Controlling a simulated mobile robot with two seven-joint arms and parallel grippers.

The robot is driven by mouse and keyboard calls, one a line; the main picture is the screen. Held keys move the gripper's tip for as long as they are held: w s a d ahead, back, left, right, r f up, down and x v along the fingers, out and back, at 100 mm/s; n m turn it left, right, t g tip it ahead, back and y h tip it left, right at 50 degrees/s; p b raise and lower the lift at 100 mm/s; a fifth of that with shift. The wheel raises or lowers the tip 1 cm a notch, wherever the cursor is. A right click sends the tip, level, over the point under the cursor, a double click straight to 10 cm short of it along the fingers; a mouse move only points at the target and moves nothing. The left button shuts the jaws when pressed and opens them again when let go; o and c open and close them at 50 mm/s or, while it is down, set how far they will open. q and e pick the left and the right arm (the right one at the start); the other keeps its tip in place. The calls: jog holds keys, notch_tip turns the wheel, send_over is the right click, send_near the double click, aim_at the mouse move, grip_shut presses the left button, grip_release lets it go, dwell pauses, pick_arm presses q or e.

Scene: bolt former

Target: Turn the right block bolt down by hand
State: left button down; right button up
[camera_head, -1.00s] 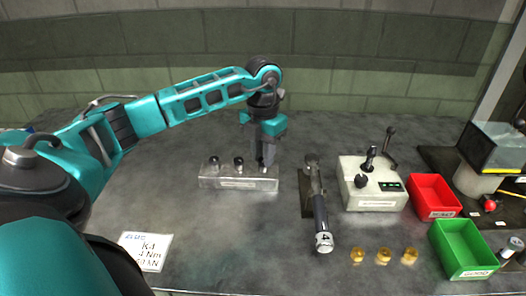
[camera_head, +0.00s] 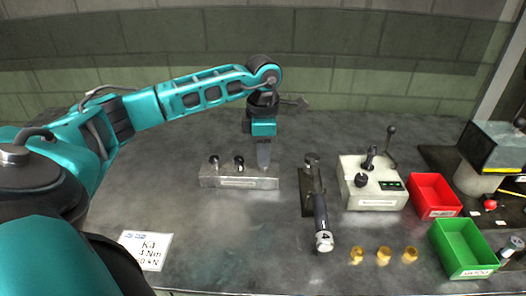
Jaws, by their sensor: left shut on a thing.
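A grey metal block (camera_head: 238,183) stands on the dark table. Two bolts with dark round heads stand upright in it, the left bolt (camera_head: 214,162) and the middle bolt (camera_head: 239,163). My left gripper (camera_head: 264,165) points straight down over the right end of the block. It is shut at the place of the right bolt, whose head is hidden between or behind the fingers. My right gripper does not show.
A torque wrench (camera_head: 321,215) lies right of the block. Further right stand a white box with levers (camera_head: 372,198), a red bin (camera_head: 434,191) and a green bin (camera_head: 463,250). Several brass pieces (camera_head: 384,254) lie in front. A label card (camera_head: 146,250) lies front left.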

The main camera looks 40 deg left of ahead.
pick_arm(q)
jog(key=shift+r+m, duration=0.1)
jog(key=shift+m, duration=0.5)
jog(key=shift+w, duration=0.1)
jog(key=c, duration=0.9)
grip_release()
notch_tip(320, 180, up, 13)
jog(key=shift+f+p, duration=0.1)
jog(key=shift+p, duration=0.25)
